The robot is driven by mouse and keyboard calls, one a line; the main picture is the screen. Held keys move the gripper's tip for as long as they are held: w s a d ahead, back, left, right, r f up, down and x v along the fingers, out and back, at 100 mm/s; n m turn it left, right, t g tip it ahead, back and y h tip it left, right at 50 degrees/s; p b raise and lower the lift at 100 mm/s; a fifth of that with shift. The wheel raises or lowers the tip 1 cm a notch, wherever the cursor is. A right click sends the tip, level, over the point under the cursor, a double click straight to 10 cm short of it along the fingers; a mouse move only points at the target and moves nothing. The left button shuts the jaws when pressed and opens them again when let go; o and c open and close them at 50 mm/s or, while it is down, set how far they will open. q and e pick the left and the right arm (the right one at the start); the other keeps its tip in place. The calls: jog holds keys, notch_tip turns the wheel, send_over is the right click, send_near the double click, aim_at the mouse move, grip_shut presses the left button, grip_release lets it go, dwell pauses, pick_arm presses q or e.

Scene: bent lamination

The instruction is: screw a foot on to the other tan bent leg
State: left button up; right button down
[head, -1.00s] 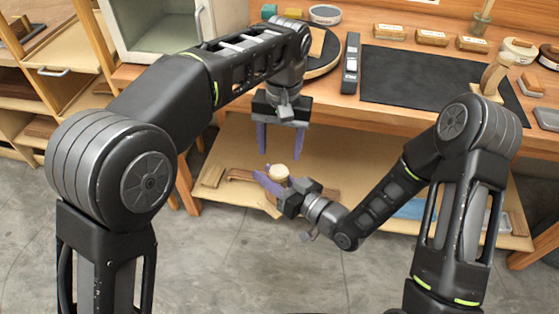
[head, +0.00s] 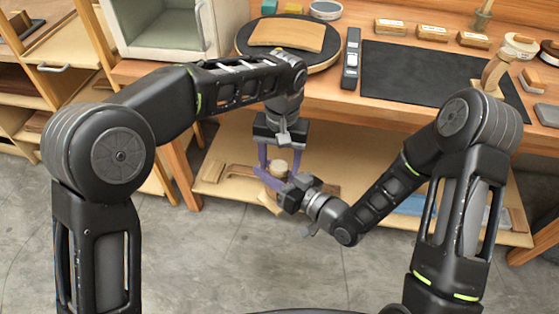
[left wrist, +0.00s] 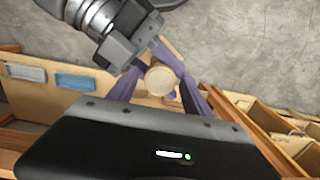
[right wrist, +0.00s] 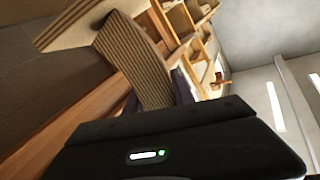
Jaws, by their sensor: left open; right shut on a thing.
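My right gripper (head: 274,179) is shut on a tan bent leg, whose layered striped side (right wrist: 135,60) fills the middle of the right wrist view. A round pale foot (head: 279,166) sits at the leg's upper end; its round face (left wrist: 160,80) shows in the left wrist view. My left gripper (head: 277,160) points down and is open, with its purple fingers on either side of the foot. I cannot tell whether they touch it. The joint between foot and leg is hidden.
A curved tan board (head: 287,36) lies on a round dark turntable (head: 330,57) on the bench. A black mat (head: 420,75) and several labelled wooden blocks are to its right. The lower shelf (head: 375,185) is behind my grippers. Grey floor (head: 240,260) is clear in front.

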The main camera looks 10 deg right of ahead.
pick_arm(q)
jog(key=shift+c, duration=0.5)
grip_shut()
jog(key=m, duration=0.6)
jog(key=shift+m, duration=0.3)
jog(key=shift+o, duration=0.9)
grip_release()
jog(key=shift+r, duration=0.1)
jog(key=shift+w+d+r, duration=0.1)
jog(key=shift+r, duration=2.1)
